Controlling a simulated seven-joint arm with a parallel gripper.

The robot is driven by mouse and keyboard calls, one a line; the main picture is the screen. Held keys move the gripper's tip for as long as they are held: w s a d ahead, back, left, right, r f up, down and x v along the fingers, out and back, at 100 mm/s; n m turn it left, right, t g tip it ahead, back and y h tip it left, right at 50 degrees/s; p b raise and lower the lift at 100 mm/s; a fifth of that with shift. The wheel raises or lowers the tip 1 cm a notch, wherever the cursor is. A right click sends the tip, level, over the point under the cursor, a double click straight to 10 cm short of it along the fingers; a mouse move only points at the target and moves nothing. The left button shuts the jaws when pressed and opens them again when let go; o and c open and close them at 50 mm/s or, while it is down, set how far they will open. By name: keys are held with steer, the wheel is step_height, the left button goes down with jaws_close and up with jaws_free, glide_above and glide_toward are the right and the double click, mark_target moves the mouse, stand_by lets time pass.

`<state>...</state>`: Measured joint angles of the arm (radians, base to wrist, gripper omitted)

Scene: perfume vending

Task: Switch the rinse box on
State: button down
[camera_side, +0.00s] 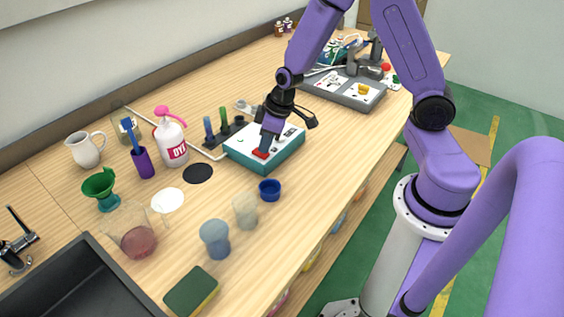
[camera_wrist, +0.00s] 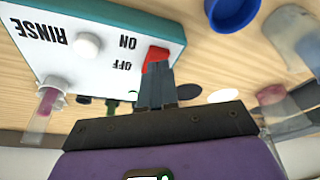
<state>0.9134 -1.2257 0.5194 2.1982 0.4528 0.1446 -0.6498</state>
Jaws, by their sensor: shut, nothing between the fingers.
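The rinse box (camera_side: 264,148) is a teal box with a white top on the wooden table in the side view. In the wrist view its white top (camera_wrist: 60,30) shows the upside-down words RINSE, ON and OFF and a round white knob (camera_wrist: 88,45). A red rocker switch (camera_wrist: 156,55) sits beside the ON and OFF words; it also shows in the side view (camera_side: 261,153). My gripper (camera_wrist: 157,68) is shut and empty, with its fingertips at the red switch, on or just above it. I cannot tell whether they touch.
A blue cup (camera_side: 269,190) stands in front of the box, with cloudy cups (camera_side: 215,238) nearby. A white pump bottle (camera_side: 171,142) and a rack with coloured tubes (camera_side: 224,130) stand behind it on the left. A grey tray (camera_side: 345,92) lies further right.

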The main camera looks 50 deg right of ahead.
steer(key=shift+f, duration=0.5)
stand_by(0.3)
step_height(320, 180, up, 7)
stand_by(1.0)
steer(key=s+a+r+n+g, duration=0.1)
steer(key=s+a+r+n, duration=0.15)
steer(key=s, duration=0.45)
steer(key=s+a+r+n+g, duration=0.1)
steer(key=s+a+r, duration=0.1)
steer(key=s+a, duration=0.35)
steer(key=s+d+r+n, duration=0.1)
steer(key=s+d, duration=0.1)
steer(key=s, duration=0.4)
steer(key=s+d+r+n+h, duration=0.1)
steer(key=s+d+r+n, duration=0.1)
steer(key=s, duration=0.5)
steer(key=shift+d+g, duration=0.15)
steer(key=shift+g, duration=0.25)
